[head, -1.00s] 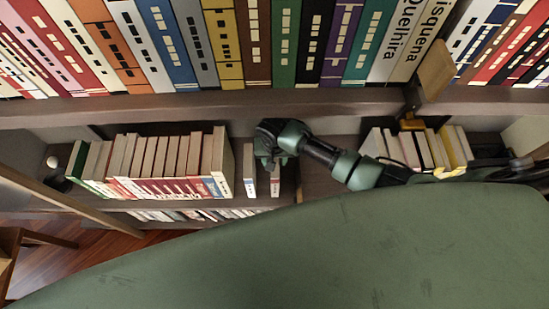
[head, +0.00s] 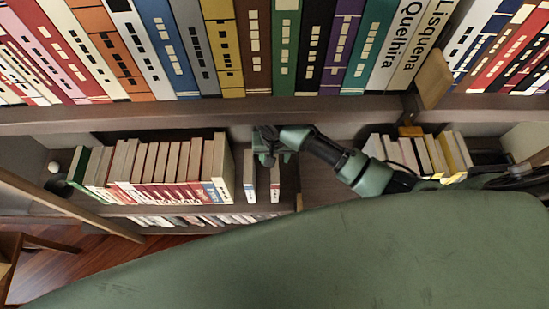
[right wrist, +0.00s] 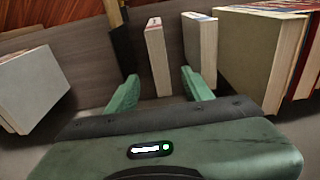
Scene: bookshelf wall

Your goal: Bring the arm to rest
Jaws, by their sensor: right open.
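My right arm (head: 367,174) reaches from the right to the lower shelf in the head view. My right gripper (head: 273,158) is over two thin upright books there. In the right wrist view the gripper (right wrist: 161,90) is open, with its green fingers apart. A thin white book (right wrist: 157,58) shows between the fingers, and a second one (right wrist: 201,42) stands beyond the right finger. I cannot tell whether a finger touches a book. The same books show in the head view as the left one (head: 249,178) and the right one (head: 275,184). My left gripper is not in view.
A row of books (head: 165,170) stands left of the gripper, and more books (head: 430,152) stand to the right. A shelf board (head: 200,112) with large books runs above. A wooden bookend (head: 436,79) sticks out at the upper right.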

